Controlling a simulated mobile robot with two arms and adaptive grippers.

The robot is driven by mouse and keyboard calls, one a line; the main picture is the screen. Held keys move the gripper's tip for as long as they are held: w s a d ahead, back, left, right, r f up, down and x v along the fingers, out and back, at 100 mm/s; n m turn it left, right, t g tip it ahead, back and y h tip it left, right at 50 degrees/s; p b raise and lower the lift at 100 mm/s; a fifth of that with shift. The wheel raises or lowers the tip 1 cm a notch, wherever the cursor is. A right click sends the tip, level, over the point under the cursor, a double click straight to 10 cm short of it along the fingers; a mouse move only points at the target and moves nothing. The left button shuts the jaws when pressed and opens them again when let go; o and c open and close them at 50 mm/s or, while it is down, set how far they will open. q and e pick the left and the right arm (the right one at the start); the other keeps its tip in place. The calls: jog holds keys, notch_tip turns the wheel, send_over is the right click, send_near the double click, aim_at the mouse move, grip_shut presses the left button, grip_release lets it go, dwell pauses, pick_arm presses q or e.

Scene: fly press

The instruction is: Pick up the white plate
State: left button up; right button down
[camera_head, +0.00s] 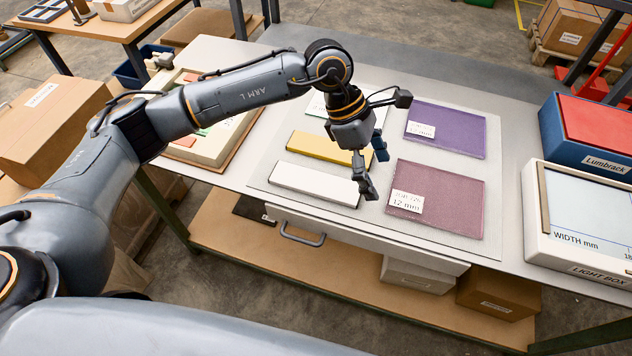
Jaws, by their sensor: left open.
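The white plate (310,184) is a long, narrow bar lying flat on the light grey mat (268,172), nearest the table's front edge. My left gripper (374,170) points down with its fingers apart and nothing between them. The yellow plate (325,147) lies just behind the white plate. My right gripper is not in view.
A mauve plate (450,195) and a purple plate (462,130) lie on the mat to the right. A light box (590,225) and a blue bin (600,150) stand at the far right. A drawer (365,240) is under the tabletop's front edge.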

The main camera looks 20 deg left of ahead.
pick_arm(q)
jog(key=w+a+t+y, duration=0.1)
jog(key=w+a+y, duration=0.15)
jog(key=a, duration=0.35)
jog(key=w+a+y, duration=0.2)
jog(key=a+y, duration=0.1)
jog(key=a, duration=0.4)
jog(key=p, duration=0.2)
send_over(316, 181)
jog(key=f, duration=0.6)
jog(key=shift+w+f, duration=0.25)
jog(key=shift+w, duration=0.1)
jog(key=shift+f, duration=0.45)
jog(key=f+p, duration=0.1)
jog(key=f, duration=0.2)
jog(key=f+p, duration=0.1)
jog(key=shift+s+f+p, duration=0.2)
jog(key=shift+s+p, duration=0.1)
jog(key=shift+s, duration=0.1)
jog(key=shift+f, duration=0.4)
jog(key=shift+c, duration=0.4)
jog(key=c, duration=1.3)
jog(key=shift+r, duration=0.1)
